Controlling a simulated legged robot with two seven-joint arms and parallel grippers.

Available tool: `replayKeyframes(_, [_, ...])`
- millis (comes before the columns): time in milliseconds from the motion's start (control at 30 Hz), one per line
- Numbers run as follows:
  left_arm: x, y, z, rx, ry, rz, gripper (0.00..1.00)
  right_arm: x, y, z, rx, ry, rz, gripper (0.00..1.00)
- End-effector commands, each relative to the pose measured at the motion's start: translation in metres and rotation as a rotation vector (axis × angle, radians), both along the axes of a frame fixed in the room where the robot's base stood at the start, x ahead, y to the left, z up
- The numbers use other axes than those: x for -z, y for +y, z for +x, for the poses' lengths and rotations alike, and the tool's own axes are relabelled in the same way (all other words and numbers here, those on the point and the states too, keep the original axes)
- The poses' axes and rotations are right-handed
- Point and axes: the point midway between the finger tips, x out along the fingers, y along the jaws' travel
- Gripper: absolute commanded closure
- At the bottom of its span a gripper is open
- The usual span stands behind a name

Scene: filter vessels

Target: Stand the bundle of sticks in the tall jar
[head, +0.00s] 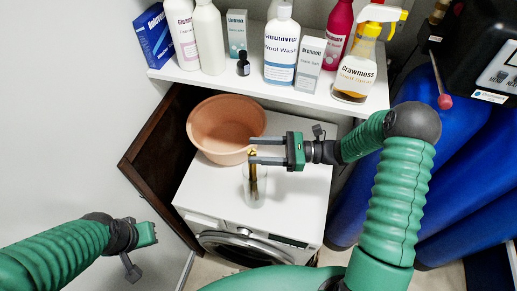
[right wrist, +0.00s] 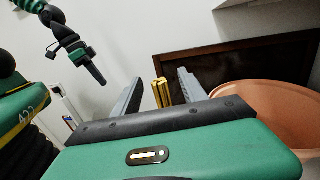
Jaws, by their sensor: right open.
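The bundle of sticks (head: 253,176) is yellow-brown and stands roughly upright inside the clear tall jar (head: 255,199) on the white washing machine. Its top end sticks up out of the jar. My right gripper (head: 251,150) is open, with its fingers at the height of the bundle's top. In the right wrist view the bundle's yellow top (right wrist: 162,93) shows between the two separated fingers (right wrist: 160,88), with a gap to each. My left gripper (head: 148,234) is at the lower left, away from the jar. It also shows in the right wrist view (right wrist: 94,70), but its jaw opening is unclear.
An orange basin (head: 222,126) stands on the washing machine (head: 300,190) behind the jar. A white shelf (head: 215,82) with several bottles and boxes hangs above. A dark brown panel (head: 160,150) is on the left; blue tanks (head: 450,190) are on the right.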

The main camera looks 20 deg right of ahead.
Motion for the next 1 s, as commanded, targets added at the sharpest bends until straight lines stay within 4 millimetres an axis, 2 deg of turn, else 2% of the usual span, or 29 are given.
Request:
replayKeyframes(167, [0.001, 0.0, 0.0, 0.0, 0.0, 0.0, 1.0, 0.001, -0.002, -0.001, 0.001, 0.0, -0.001, 0.5])
replayKeyframes(267, [0.007, 0.0, 0.0, 0.0, 0.0, 0.0, 1.0, 0.003, -0.013, -0.003, 0.004, -0.001, -0.002, 0.5])
replayKeyframes(367, [0.016, 0.0, 0.0, 0.0, 0.0, 0.0, 1.0, 0.006, -0.034, -0.01, 0.006, -0.001, -0.003, 0.5])
replayKeyframes(700, [0.047, 0.0, 0.0, 0.0, 0.0, 0.0, 1.0, 0.009, -0.127, -0.042, 0.005, -0.002, -0.002, 0.5])
replayKeyframes(833, [0.052, 0.0, 0.0, 0.0, 0.0, 0.0, 1.0, 0.008, -0.149, -0.051, 0.003, -0.001, 0.0, 0.5])
replayKeyframes(1000, [0.053, 0.0, 0.0, 0.0, 0.0, 0.0, 1.0, 0.006, -0.159, -0.055, 0.0, 0.002, 0.0, 0.5])
